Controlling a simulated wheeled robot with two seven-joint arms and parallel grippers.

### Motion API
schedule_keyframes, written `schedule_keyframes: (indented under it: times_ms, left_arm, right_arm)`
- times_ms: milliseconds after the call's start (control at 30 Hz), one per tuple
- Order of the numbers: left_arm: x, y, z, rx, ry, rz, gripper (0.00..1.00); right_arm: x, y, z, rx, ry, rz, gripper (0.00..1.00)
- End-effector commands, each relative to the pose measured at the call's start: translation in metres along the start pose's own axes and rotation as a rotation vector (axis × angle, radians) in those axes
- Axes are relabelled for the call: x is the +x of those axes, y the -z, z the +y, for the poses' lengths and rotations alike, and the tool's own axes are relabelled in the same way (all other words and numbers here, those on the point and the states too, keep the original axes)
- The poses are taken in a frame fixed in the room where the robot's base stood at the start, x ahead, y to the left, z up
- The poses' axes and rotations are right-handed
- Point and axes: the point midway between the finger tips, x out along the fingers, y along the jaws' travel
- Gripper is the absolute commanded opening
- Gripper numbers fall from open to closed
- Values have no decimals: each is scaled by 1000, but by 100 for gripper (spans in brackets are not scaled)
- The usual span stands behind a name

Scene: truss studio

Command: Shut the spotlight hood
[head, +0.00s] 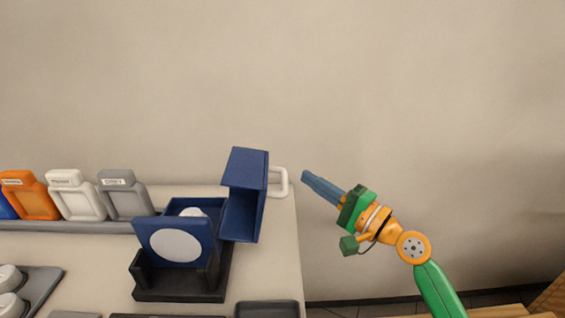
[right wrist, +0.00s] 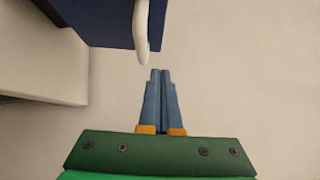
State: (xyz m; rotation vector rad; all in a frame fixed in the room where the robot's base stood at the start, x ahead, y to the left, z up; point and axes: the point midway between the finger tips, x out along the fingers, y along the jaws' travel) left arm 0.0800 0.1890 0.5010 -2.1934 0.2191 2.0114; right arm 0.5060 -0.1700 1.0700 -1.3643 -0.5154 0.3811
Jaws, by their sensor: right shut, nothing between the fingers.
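The spotlight (head: 180,245) is a blue box with a white round lens on a black stand near the table's right edge. Its blue hood (head: 244,190) stands open, swung up at the box's right side. A white handle (head: 281,181) sticks out from the hood's right side. In the right wrist view the handle (right wrist: 141,30) and a blue part of the hood (right wrist: 95,15) show at the top. My right gripper (head: 305,177) is shut and empty, just right of the handle and apart from it; its fingertips (right wrist: 160,72) point toward the handle. My left gripper is out of view.
Orange, white and grey framed pieces (head: 72,195) stand in a rack at the back left. A dark tray (head: 267,309) lies at the front right of the table (head: 275,270). A grey tray with white round things (head: 32,290) lies at the front left. Space right of the table is free.

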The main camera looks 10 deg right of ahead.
Motion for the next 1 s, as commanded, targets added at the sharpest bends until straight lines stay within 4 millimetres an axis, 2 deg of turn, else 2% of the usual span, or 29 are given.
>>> schedule_keyframes:
  times_ms: [33,133,200,333,767,1000]
  left_arm:
    - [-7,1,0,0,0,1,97]
    - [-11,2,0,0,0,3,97]
    - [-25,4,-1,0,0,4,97]
    - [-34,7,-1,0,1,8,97]
    - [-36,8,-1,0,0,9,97]
    - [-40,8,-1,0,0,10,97]
  right_arm:
    - [11,-1,-5,3,2,-2,0]
    - [32,-1,-4,1,2,-1,0]
    - [42,-11,-6,2,-1,-2,0]
    - [53,-23,-4,1,-1,-2,0]
    - [58,-28,1,-1,-1,0,0]
    - [63,-24,-6,-26,-22,1,0]
